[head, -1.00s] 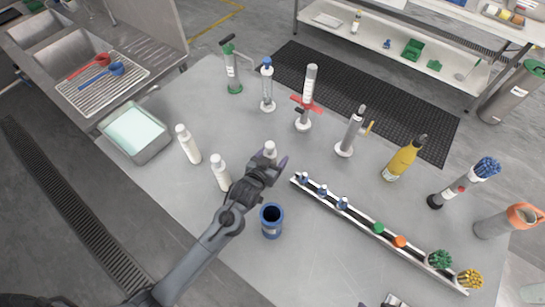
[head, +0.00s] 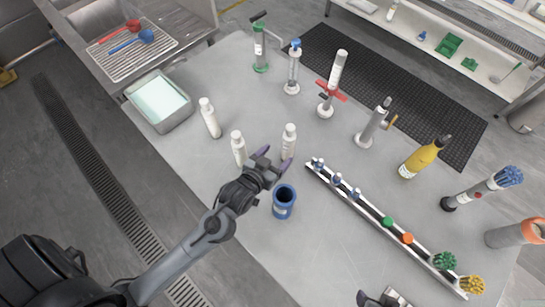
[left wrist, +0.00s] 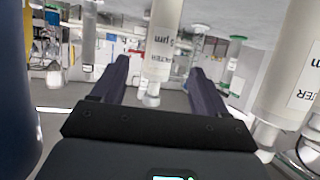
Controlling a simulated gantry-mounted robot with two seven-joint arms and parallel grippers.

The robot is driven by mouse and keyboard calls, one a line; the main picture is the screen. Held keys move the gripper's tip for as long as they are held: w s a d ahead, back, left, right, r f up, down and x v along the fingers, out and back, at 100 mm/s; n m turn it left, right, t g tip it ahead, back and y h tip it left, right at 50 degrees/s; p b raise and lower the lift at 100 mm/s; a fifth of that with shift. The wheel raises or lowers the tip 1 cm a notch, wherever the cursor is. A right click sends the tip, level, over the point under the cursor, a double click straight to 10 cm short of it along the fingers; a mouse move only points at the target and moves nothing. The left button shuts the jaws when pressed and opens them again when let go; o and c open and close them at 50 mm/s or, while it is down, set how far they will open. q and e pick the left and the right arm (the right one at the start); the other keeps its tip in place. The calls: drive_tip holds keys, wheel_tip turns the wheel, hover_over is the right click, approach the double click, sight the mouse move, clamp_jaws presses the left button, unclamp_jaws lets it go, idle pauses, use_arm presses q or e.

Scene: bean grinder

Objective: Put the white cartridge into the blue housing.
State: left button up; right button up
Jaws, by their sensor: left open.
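Three white cartridges stand upright on the grey table: left (head: 210,117), middle (head: 238,148) and right (head: 289,141). The open-topped blue housing (head: 284,201) stands just nearer than the right one and looks empty. My left gripper (head: 272,161) is open and empty, low in front of the right cartridge and beside the housing. In the left wrist view, that cartridge (left wrist: 163,40) shows between and beyond the two open fingers (left wrist: 160,82), apart from them. Another cartridge (left wrist: 292,75) fills the right edge, and the blue housing (left wrist: 14,100) the left edge.
A long rack (head: 385,225) with small caps and brushes lies right of the housing. Several tools and bottles, including a yellow bottle (head: 420,160), stand along the far side. A grey tray (head: 182,120) sits at the left edge. Bare tabletop lies around the housing.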

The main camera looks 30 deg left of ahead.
use_arm(q)
drive_tip(key=s+f+m+g, duration=0.1)
drive_tip(key=s+g, duration=0.4)
drive_tip(key=s, duration=0.5)
drive_tip(key=shift+s+f+g+h, duration=0.2)
drive_tip(key=shift+f+g+h, duration=0.1)
drive_tip(key=shift+f, duration=0.3)
drive_tip(key=s+g, duration=0.1)
drive_tip(key=s, duration=0.2)
drive_tip(key=s+a+g, duration=0.1)
drive_tip(key=s+g, duration=0.1)
drive_tip(key=s, duration=0.1)
drive_tip(key=s+a+g, duration=0.1)
drive_tip(key=s, duration=0.2)
drive_tip(key=shift+s+r+m, duration=0.1)
drive_tip(key=shift+s+m, duration=0.2)
drive_tip(key=shift+m, duration=0.1)
drive_tip(key=shift+c, duration=1.3)
